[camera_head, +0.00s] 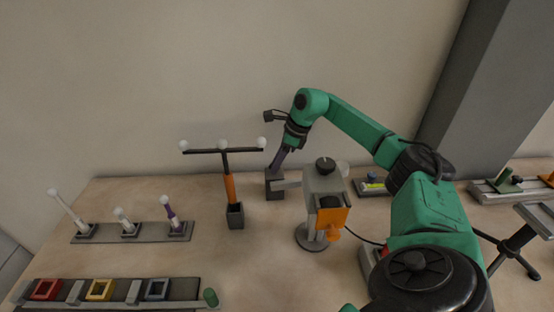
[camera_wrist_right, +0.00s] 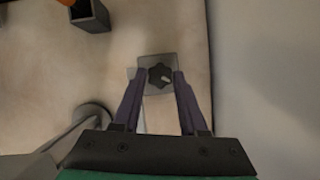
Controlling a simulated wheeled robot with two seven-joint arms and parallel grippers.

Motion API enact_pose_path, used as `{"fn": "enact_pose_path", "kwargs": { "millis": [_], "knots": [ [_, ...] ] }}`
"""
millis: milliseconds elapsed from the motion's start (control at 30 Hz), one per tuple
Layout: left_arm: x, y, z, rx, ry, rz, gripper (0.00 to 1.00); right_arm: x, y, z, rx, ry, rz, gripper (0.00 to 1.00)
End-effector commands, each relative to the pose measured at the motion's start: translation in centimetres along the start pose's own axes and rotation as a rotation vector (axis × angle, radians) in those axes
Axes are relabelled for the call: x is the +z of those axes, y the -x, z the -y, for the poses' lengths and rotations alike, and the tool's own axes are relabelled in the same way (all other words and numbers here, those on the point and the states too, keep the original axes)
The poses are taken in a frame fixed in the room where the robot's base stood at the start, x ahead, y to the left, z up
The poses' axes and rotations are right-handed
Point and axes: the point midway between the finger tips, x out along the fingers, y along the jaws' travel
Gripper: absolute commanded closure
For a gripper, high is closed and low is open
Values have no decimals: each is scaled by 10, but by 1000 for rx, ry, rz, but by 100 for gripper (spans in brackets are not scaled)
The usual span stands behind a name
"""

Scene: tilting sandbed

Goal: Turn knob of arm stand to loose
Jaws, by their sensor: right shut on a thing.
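My right gripper (camera_head: 276,166) reaches down from the upper middle in the head view, with purple fingers over a dark grey block (camera_head: 274,186). In the right wrist view the right gripper (camera_wrist_right: 157,76) has its two fingertips on either side of a black lobed knob (camera_wrist_right: 160,76) with a pale mark, on top of a grey square plate. It is shut on that knob. My left gripper is not in view.
A T-shaped post (camera_head: 229,185) with white balls stands left of the block. Farther left is a rack (camera_head: 150,231) of white-tipped sticks. A row of coloured square holders (camera_head: 100,290) lies at the front left. A cable runs right of the stand.

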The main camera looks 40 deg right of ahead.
Motion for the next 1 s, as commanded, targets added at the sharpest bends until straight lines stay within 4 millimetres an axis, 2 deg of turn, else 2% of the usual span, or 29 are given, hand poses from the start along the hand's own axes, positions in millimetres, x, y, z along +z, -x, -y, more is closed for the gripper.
{"fn": "enact_pose_path", "kwargs": {
  "millis": [200, 500, 700, 1000],
  "knots": [
    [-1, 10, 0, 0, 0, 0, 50, 2, 2, 2, 78, 186, 3, 100],
    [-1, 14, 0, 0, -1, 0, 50, 2, 0, 4, 169, 410, 2, 100],
    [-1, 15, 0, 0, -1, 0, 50, 2, 0, 5, 208, 507, 1, 100],
    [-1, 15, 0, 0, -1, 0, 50, 1, -1, 5, 232, 565, -2, 100]
  ]
}}
